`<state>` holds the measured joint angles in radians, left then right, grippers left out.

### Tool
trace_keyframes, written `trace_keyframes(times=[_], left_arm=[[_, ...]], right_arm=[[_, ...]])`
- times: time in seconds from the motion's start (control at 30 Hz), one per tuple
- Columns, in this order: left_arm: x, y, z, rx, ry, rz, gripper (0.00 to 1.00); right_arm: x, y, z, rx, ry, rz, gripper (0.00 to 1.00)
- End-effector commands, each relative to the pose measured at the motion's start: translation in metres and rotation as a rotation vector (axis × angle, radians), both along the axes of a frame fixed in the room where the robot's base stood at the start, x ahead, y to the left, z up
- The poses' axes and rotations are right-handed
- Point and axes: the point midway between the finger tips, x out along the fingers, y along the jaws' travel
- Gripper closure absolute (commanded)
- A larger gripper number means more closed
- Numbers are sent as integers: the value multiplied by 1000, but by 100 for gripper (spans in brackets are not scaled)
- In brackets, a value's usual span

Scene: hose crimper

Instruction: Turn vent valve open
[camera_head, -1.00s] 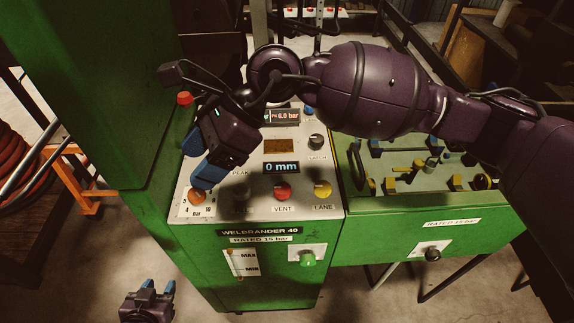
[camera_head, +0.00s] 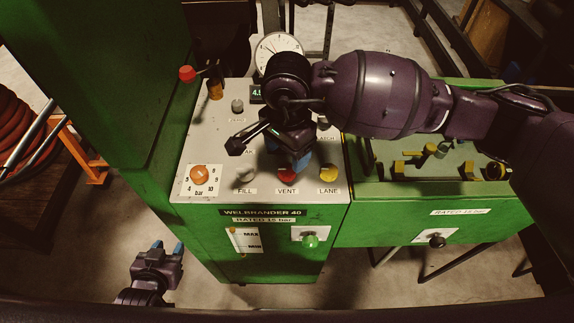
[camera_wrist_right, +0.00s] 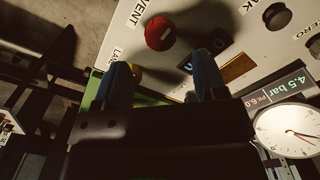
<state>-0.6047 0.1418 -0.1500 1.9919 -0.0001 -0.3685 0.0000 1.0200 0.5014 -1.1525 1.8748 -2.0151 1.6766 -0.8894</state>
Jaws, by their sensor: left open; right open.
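The red vent knob (camera_head: 287,176) is on the sloping grey panel, above the printed word VENT. It also shows in the right wrist view (camera_wrist_right: 159,34), beyond and between my right fingers. My right gripper (camera_head: 295,160) is open and empty, with its blue fingers just behind the knob in the head view. In the wrist view its two fingertips (camera_wrist_right: 163,68) are apart, and I see no contact with the knob. The arm and fingers hide part of the panel around it. My left gripper (camera_head: 168,247) is open and empty, low beside the green cabinet.
The yellow LANE knob (camera_head: 328,174) stands close to the right of the vent knob. An orange dial knob (camera_head: 199,175) is at the panel's left. A display (camera_wrist_right: 287,85) reads 4.5 bar, beside a round gauge (camera_wrist_right: 290,128). A red-tipped lever (camera_head: 187,73) stands at the back left.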

Motion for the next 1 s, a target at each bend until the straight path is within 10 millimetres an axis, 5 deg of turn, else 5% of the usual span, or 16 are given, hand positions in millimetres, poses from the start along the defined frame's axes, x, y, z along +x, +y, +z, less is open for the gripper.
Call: trace_keyframes(times=[0.4,0.8,1.0], left_arm=[[4,0,6,1,-8,-3,57],[4,0,5,1,-6,-2,57],[2,0,4,1,-3,-2,57]], right_arm=[[0,0,-55,1,2,-1,35],[0,1,-61,1,0,0,35],[0,0,-60,1,0,-1,65]])
